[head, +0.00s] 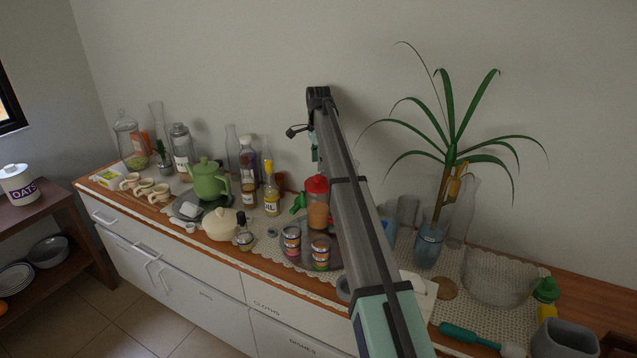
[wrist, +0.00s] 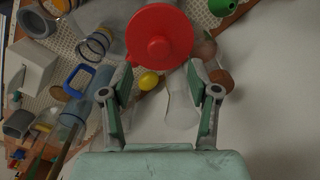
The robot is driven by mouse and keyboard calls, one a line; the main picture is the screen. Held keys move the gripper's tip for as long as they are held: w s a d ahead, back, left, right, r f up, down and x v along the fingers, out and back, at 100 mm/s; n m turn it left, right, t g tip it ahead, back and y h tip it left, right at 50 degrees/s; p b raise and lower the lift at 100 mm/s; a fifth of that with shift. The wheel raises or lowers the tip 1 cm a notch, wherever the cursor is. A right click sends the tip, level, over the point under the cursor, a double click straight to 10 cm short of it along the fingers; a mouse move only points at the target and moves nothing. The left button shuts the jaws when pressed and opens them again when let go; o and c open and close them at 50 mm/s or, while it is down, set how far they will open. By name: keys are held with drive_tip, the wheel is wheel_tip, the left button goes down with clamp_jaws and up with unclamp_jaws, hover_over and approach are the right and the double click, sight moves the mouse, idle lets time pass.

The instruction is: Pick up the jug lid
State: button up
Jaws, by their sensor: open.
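The red jug lid (head: 316,184) sits on top of a clear jug (head: 318,214) holding orange liquid, just left of my arm in the head view. In the wrist view the round red lid (wrist: 160,36) with its centre knob fills the top middle and hides most of what lies beneath it. My gripper (wrist: 160,72) is open, its fingers spread left and right near the lid's lower edge, with nothing held. In the head view my gripper (head: 315,152) hangs just above the lid; its fingers are small there.
A green funnel (head: 299,203) is close beside the jug. A tall plant in a blue vase (head: 429,245) and a glass bowl (head: 498,279) stand right.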

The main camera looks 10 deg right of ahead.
sight(319, 176)
drive_tip(key=shift+f+p, duration=1.15)
drive_tip(key=shift+f, duration=2)
clamp_jaws()
